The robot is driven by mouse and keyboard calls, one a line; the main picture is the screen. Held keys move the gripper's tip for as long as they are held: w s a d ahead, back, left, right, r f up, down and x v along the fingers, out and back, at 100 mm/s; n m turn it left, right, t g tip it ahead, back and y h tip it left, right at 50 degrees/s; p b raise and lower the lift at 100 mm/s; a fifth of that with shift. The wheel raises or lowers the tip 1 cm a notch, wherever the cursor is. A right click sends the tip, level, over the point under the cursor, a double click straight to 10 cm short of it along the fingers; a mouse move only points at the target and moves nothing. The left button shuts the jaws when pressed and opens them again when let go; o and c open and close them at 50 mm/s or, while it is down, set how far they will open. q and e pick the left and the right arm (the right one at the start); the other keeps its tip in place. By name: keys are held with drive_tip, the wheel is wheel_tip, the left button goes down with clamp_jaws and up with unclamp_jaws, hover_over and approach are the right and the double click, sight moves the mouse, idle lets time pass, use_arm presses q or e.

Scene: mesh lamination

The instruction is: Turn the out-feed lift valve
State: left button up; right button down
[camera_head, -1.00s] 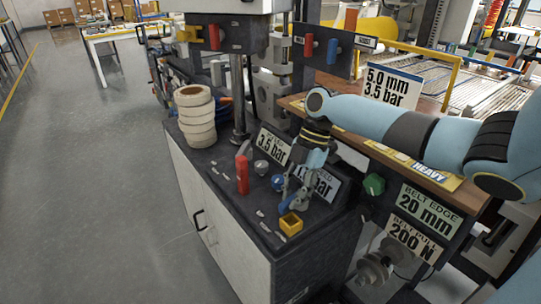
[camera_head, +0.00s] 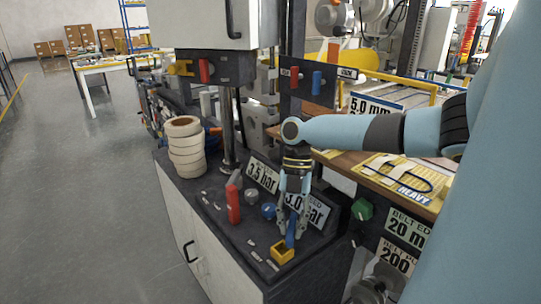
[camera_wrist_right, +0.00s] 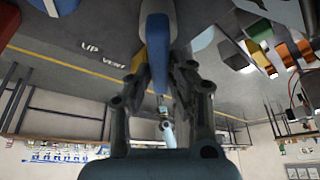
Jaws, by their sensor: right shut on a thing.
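A blue upright handle (camera_head: 291,232) stands by a small yellow block (camera_head: 282,254) at the front of the dark bench top. My right gripper (camera_head: 291,222) comes down from above and is shut on this blue handle. In the right wrist view the blue handle (camera_wrist_right: 157,62) passes between the two fingers, with yellow just behind it. The words UP and VENT (camera_wrist_right: 114,62) are printed on the bench top near it. The lower end of the handle is partly hidden by the fingers. My left gripper is not in view.
A red handle (camera_head: 233,207), a blue knob (camera_head: 268,210) and a grey knob (camera_head: 251,195) stand close left of the gripper. Pressure signs (camera_head: 263,173) stand behind. White rolls (camera_head: 186,147) are stacked farther left. A green knob (camera_head: 362,209) is on the right panel.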

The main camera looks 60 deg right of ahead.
idle(0.3)
drive_tip(key=c, duration=1.2)
unclamp_jaws()
drive_tip(key=shift+c, duration=0.2)
drive_tip(key=v, duration=1.2)
drive_tip(key=shift+a, duration=0.1)
